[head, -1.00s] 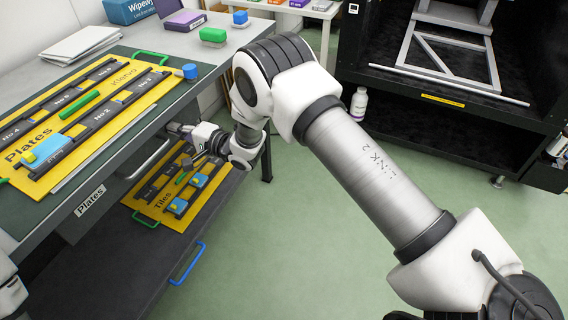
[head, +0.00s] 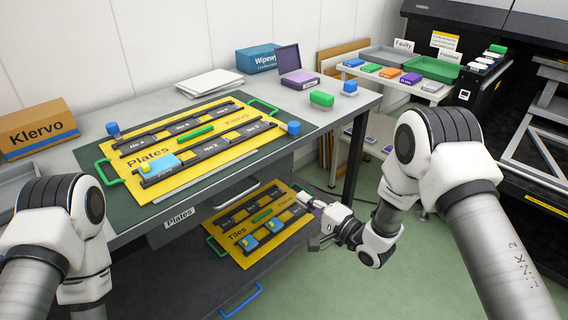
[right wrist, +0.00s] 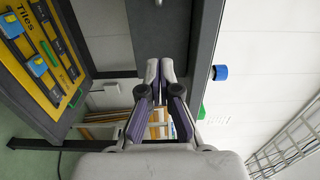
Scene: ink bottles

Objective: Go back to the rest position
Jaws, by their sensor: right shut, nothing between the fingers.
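My right gripper (head: 308,202) is at the right end of the yellow Tiles board (head: 284,238), in front of the table's edge in the head view. In the right wrist view its dark fingers (right wrist: 160,68) are together with nothing between them. A dark grey surface (right wrist: 158,28) lies beyond the fingertips. My left arm (head: 62,230) comes in at the lower left of the head view. Its gripper is out of the picture.
The table (head: 355,105) carries the yellow Plates board (head: 147,190) and several blue- and green-topped items. The Tiles board lies on a lower shelf (head: 180,270). A white side table (head: 390,85) holds trays. Green floor (head: 400,290) is clear at the lower right.

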